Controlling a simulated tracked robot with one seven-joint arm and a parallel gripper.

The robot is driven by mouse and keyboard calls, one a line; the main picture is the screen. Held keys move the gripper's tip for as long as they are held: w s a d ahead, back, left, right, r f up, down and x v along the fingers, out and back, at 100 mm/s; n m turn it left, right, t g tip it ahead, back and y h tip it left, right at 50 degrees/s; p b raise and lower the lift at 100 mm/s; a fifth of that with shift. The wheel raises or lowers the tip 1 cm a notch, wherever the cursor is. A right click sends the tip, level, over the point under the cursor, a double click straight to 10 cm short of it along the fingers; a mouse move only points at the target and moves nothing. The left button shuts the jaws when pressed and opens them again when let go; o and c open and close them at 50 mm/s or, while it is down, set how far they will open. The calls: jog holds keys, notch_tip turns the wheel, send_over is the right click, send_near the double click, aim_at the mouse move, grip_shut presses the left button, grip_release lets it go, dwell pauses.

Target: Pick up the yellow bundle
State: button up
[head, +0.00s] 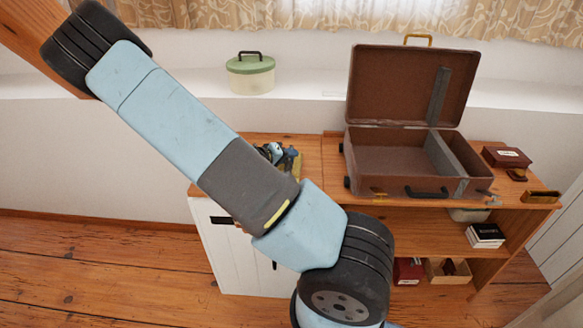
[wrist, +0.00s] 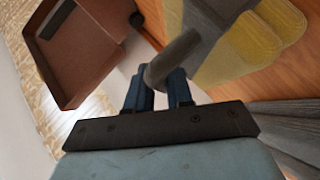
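The yellow bundle (wrist: 255,45) fills the upper right of the wrist view, yellow lobes with a grey band and a grey rounded part (wrist: 173,60) sticking out. My gripper (wrist: 161,85) shows two dark blue fingers close together, with a narrow gap between them. The grey part reaches across the fingertips and hides them, so I cannot tell whether it is clamped. In the head view, my gripper (head: 276,151) is mostly hidden behind my arm, over the wooden top. A small piece of the yellow bundle (head: 297,163) shows beside it.
An open brown suitcase (head: 374,166) stands right of my gripper; it also shows in the wrist view (wrist: 78,50). A green-lidded pot (head: 250,76) sits on the ledge behind. A dark red box (head: 507,157) lies at the right end of the wooden top (head: 255,143). Floor at left is clear.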

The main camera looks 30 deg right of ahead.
grip_shut()
dwell(0.3)
jog(key=shift+r, duration=0.1)
